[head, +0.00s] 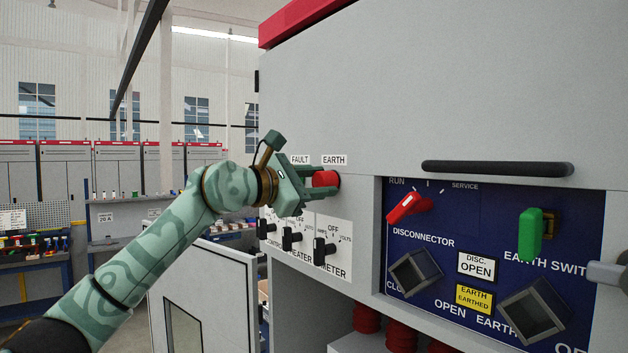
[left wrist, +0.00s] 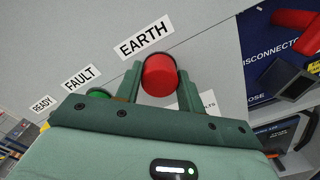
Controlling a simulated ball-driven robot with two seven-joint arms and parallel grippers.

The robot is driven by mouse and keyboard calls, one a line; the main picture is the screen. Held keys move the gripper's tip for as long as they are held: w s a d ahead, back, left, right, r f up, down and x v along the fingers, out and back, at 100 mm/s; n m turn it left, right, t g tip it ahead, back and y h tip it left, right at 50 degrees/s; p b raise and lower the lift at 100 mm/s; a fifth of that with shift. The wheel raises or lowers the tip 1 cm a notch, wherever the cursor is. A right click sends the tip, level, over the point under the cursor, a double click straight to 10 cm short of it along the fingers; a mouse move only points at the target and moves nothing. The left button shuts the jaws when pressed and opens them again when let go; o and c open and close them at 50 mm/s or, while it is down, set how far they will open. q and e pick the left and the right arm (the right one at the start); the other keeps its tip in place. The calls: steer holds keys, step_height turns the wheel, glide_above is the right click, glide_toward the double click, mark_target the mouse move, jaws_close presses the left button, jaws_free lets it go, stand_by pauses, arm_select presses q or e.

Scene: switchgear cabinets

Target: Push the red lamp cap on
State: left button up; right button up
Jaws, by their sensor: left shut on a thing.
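The red lamp cap (head: 325,179) is a short round cap below the EARTH label (head: 334,160) on the grey cabinet front. In the left wrist view the cap (left wrist: 160,75) sits between the two green fingers of my left gripper (left wrist: 158,82), which are shut on its sides. In the head view my left gripper (head: 318,181) reaches the cabinet from the left. The cap is at or very close to the panel; I cannot tell whether it is fully seated. The lamp base behind it is hidden. My right gripper is not in view.
A green lamp (left wrist: 98,92) is close beside the gripper, below the FAULT label (left wrist: 81,78). Black selector switches (head: 325,248) are below. A long black handle (head: 497,169) and a blue panel (head: 465,205) with red and green handles are to the right.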

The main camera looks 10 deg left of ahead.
arm_select(q)
steer(key=o, duration=1.2)
steer(key=b+v, duration=0.2)
steer(key=v, duration=0.1)
steer(key=b+v, duration=0.1)
steer(key=v, duration=0.1)
steer(key=shift+a+f+b, duration=0.15)
steer(key=shift+f+b, duration=0.15)
steer(key=b, duration=0.4)
glide_toward(317, 185)
steer(key=v, duration=0.6)
steer(key=shift+s+r, duration=0.2)
